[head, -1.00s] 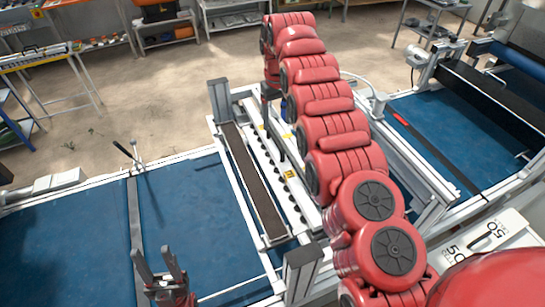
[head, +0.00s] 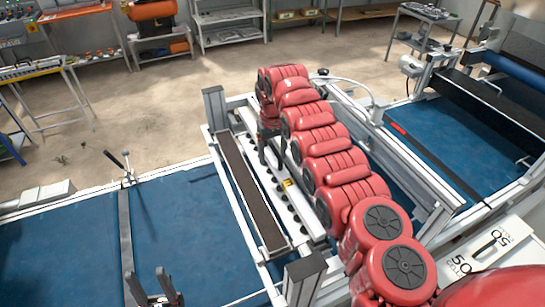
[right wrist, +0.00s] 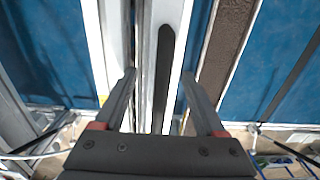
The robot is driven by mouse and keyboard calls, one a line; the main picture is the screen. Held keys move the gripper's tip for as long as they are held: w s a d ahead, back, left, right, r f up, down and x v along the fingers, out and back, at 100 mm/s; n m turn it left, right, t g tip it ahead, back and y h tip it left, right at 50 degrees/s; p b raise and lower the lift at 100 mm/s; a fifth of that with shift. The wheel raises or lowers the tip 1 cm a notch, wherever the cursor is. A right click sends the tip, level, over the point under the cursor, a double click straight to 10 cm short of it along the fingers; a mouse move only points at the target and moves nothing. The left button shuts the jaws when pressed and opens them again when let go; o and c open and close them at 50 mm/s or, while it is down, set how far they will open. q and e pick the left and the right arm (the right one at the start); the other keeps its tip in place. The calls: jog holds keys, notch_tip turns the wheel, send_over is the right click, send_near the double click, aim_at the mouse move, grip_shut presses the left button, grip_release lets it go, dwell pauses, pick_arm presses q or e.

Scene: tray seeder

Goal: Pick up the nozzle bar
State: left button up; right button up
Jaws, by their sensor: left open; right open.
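The nozzle bar (head: 300,212) appears to be the long pale bar with a row of small dark nozzles, lying in the seeder frame beside a dark brown strip. My right gripper (head: 272,153) is over the far part of this bar, pointing down and open. In the right wrist view, a pale bar (right wrist: 180,22) with a dark elongated shape on it runs between the open fingers (right wrist: 159,74). I cannot tell the height gap. My red right arm hides much of the bar's right side. My left gripper (head: 147,278) is open and empty over the blue bed at the bottom left.
The dark brown strip (head: 247,190) runs along the bar's left side. Frame posts (head: 214,108) stand at the far left corner and at the near end (head: 304,278). Blue beds (head: 60,260) lie on both sides. A white box (head: 490,250) is at right.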

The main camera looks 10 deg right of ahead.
jog(key=shift+f, duration=1.05)
grip_shut()
jog(key=shift+w+r, duration=0.1)
